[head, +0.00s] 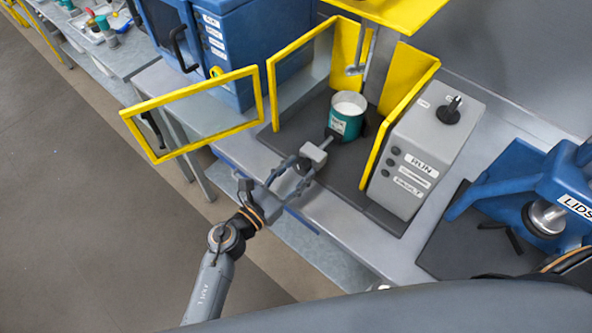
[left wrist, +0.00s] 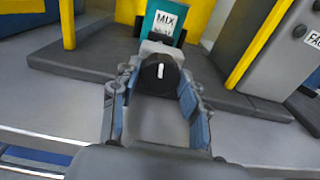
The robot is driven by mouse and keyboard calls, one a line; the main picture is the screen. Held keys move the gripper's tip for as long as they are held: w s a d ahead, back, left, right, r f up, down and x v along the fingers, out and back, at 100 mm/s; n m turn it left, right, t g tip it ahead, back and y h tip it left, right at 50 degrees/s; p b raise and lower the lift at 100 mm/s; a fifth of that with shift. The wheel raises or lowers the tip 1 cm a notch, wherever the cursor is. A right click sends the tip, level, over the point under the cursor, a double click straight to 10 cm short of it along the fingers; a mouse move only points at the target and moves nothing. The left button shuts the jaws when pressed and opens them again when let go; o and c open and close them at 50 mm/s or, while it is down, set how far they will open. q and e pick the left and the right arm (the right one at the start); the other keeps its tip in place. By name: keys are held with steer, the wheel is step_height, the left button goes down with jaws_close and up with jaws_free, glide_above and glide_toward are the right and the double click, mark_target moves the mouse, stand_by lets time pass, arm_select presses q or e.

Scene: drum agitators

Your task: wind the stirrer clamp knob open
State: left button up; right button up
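The clamp knob (left wrist: 160,72) is black and round with a white mark, on the front of a grey clamp block (head: 314,151). The block sits before a teal tub (head: 346,118) labelled MIX; the label also shows in the left wrist view. The tub has pale contents and stands on the dark base inside the yellow guard. My left gripper (head: 297,172) is in front of the block. In the left wrist view its fingers (left wrist: 156,92) are apart, one on each side of the knob. I cannot tell whether they touch it. My right gripper is not in view.
A yellow framed door (head: 198,140) hangs open left of the gripper. A grey control box (head: 415,165) stands right of the tub, behind a yellow side panel. A blue machine (head: 550,185) labelled LIDS is at the far right. The floor at left is clear.

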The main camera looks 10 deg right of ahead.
arm_select(q)
steer(key=c, duration=0.5)
steer(key=shift+o, duration=0.2)
steer(key=n, duration=0.4)
steer(key=shift+p, duration=0.4)
steer(key=o, duration=1.1)
steer(key=shift+o, duration=0.2)
steer(key=v, duration=1.2)
